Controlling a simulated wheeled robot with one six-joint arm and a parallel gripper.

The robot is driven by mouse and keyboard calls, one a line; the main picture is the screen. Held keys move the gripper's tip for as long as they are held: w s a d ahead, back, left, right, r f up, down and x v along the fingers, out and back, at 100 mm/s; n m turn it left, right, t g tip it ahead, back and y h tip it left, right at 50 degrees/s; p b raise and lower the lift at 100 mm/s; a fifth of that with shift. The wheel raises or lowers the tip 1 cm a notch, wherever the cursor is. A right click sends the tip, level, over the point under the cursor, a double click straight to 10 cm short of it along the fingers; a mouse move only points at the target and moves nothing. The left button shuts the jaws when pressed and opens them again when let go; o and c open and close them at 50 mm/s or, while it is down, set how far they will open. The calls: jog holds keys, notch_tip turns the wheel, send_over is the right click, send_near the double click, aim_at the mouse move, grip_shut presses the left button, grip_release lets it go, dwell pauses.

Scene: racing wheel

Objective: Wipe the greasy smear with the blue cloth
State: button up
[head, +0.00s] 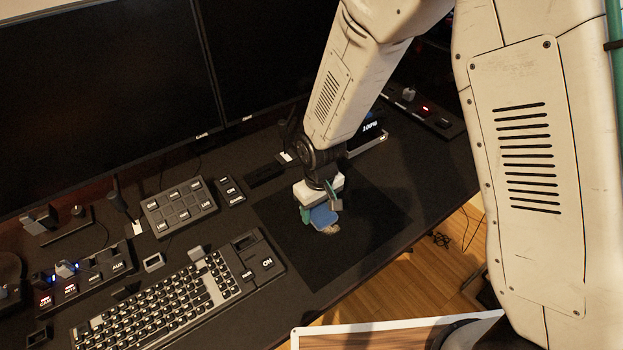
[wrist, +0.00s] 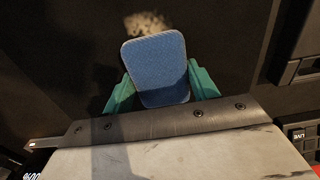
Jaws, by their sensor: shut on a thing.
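The blue cloth (wrist: 156,68) is a flat rounded pad held between the two green fingers of my gripper (wrist: 160,88) in the wrist view. My gripper (head: 322,212) is shut on the cloth (head: 323,217) low over the dark mat in the head view. The greasy smear (wrist: 147,22) is a pale, speckled patch just beyond the cloth's far edge in the wrist view. In the head view the smear (head: 330,229) shows partly, right beside the cloth's lower edge. I cannot tell whether the cloth touches the mat.
The dark mat (head: 375,215) lies on the black desk, with bare room around the smear. A keyboard (head: 165,305) and a button box (head: 180,207) stand to the left. Two monitors (head: 100,90) rise behind. The desk's front edge drops to a wooden floor (head: 430,260).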

jog(key=shift+w+a+r, duration=0.1)
jog(key=shift+w+a, duration=0.15)
jog(key=shift+w, duration=0.1)
jog(key=shift+w+a, duration=0.15)
jog(key=shift+w, duration=0.1)
notch_tip(320, 180, up, 2)
jog(key=shift+r, duration=2.9)
